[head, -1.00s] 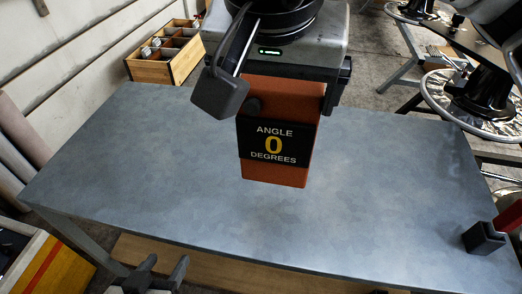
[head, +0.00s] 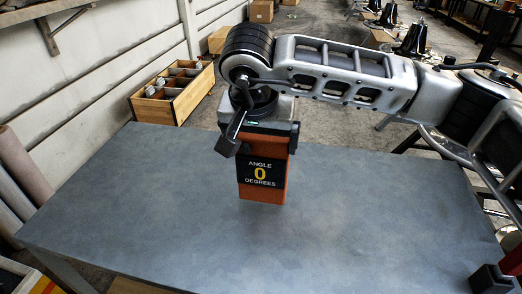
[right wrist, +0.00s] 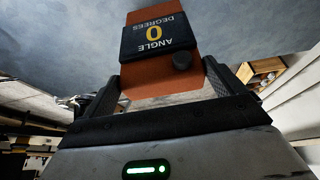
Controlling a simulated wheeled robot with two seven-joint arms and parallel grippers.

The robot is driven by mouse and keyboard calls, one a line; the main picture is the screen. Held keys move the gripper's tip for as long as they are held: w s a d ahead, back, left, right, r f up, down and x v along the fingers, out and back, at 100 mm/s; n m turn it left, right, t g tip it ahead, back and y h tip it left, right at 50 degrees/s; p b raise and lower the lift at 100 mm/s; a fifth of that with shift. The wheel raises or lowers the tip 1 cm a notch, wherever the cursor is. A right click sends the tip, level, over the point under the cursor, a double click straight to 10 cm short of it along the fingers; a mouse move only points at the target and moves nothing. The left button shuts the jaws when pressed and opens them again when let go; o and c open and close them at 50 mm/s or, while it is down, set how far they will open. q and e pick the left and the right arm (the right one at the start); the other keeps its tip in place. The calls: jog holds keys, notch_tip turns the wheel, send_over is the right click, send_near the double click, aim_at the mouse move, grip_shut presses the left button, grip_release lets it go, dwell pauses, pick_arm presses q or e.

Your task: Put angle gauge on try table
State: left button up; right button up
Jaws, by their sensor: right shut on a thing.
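The angle gauge (head: 262,190) is an orange-red block with a black label reading "ANGLE 0 DEGREES". My right gripper (head: 264,143) is shut on its upper part and holds it upright over the middle of the grey tabletop (head: 160,220). I cannot tell whether its lower edge touches the table. In the right wrist view the gauge (right wrist: 165,75) sits between both fingers of my right gripper (right wrist: 162,84), with a dark round knob on its face. My left gripper is out of view.
A black and red item (head: 490,279) is at the table's near right corner. A wooden box with compartments (head: 172,96) stands on the floor beyond the far left edge. The tabletop around the gauge is clear.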

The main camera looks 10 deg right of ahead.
aim_at(261, 154)
notch_tip(261, 154, down, 3)
jog(key=shift+r, duration=0.15)
jog(key=shift+f, duration=0.3)
jog(key=o, duration=1.1)
jog(key=shift+r, duration=0.2)
jog(key=v, duration=1.2)
